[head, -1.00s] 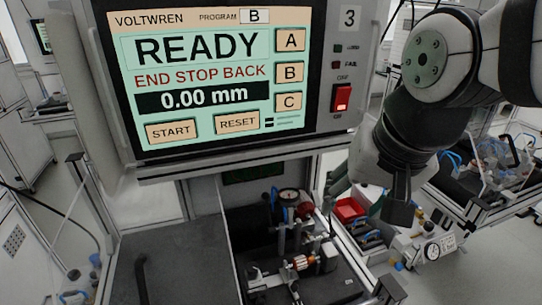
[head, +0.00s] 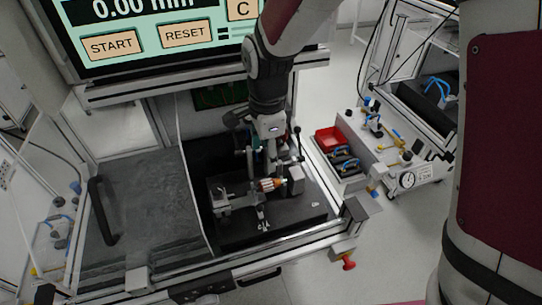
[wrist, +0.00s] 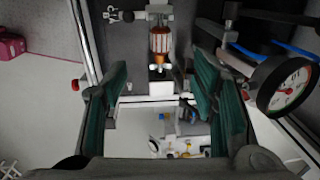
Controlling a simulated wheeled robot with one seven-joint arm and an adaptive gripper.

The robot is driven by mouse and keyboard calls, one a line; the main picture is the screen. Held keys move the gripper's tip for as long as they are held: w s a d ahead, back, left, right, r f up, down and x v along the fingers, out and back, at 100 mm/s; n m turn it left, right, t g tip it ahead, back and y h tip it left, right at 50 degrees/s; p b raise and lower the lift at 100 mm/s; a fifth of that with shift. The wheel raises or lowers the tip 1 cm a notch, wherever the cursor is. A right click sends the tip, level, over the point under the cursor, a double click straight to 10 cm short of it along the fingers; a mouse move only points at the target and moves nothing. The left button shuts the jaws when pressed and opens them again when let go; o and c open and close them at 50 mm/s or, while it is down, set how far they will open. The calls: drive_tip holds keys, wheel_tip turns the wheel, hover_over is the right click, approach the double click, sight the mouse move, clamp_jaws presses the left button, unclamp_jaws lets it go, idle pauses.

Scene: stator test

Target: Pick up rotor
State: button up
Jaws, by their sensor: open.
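The rotor (head: 268,184), with copper windings and a pale striped core, lies horizontally in the test fixture (head: 232,222) between two supports. In the wrist view the rotor (wrist: 160,40) is at the top centre, ahead of the fingers. My gripper (head: 268,150) points down above and behind the rotor in the head view. My wrist hides part of the fixture's rear.
A dial gauge (wrist: 290,88) stands close beside the right finger. A thin upright post (head: 298,142) rises right of my gripper. The display (head: 150,38) overhangs the bench. A grey cover with a dark handle (head: 101,208) lies left. A red bin (head: 330,139) is at the right.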

hover_over(265, 182)
drive_tip(key=f, duration=0.7)
drive_tip(key=shift+s+d, duration=0.2)
drive_tip(key=shift+s, duration=0.15)
drive_tip(key=shift+w+a+f+p, duration=0.15)
drive_tip(key=shift+f+p, duration=0.1)
drive_tip(key=shift+f, duration=1.35)
drive_tip(key=shift+w+a+f+p, duration=0.15)
drive_tip(key=shift+f+p, duration=0.1)
drive_tip(key=shift+f, duration=1.3)
clamp_jaws()
